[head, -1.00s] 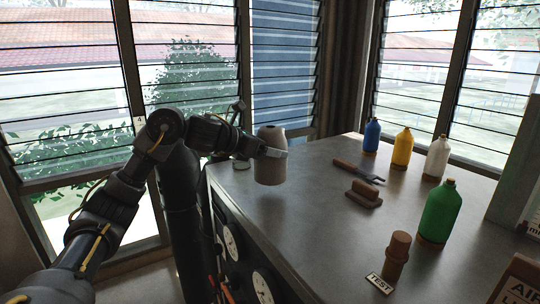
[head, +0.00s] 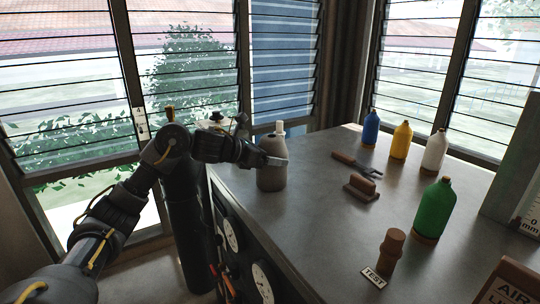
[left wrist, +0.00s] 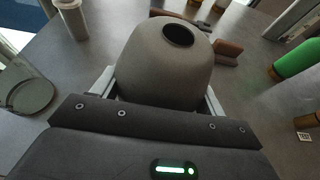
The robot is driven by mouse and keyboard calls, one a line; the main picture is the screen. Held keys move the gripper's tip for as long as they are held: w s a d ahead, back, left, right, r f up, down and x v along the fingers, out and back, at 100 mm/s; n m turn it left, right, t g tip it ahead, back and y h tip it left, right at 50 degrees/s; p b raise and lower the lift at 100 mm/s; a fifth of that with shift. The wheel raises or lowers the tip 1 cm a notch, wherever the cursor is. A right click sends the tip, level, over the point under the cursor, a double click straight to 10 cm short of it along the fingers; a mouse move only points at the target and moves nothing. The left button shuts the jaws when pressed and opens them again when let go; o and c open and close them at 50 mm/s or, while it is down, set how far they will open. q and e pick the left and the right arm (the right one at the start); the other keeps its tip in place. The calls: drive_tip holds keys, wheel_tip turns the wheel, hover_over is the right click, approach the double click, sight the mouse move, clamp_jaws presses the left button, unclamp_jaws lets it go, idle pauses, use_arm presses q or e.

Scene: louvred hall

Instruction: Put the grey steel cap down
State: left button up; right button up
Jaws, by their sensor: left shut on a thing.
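The grey steel cap (head: 271,172) is bell-shaped, with a round dark hole in its top. It is upright near the left edge of the grey bench (head: 317,223). My left gripper (head: 278,161) is shut around its upper part. In the left wrist view the cap (left wrist: 165,68) sits between the two fingers of my left gripper (left wrist: 160,92), one on each side. Its base is hidden there, and I cannot tell whether it touches the bench. My right gripper is not in view.
A pale cylinder (head: 280,127) stands just behind the cap. Blue (head: 370,128), yellow (head: 401,141), white (head: 434,151) and green (head: 434,210) bottles stand to the right. The bench's middle is bare.

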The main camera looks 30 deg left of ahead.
use_arm(q)
drive_tip(key=shift+f, duration=0.1)
drive_tip(key=o, duration=1.9)
drive_tip(key=shift+c, duration=0.2)
drive_tip(key=shift+r, duration=0.2)
drive_tip(key=shift+s+a, duration=0.2)
drive_tip(key=shift+s, duration=0.05)
drive_tip(key=b+v, duration=0.5)
drive_tip(key=v, duration=0.6)
drive_tip(key=shift+s, duration=0.25)
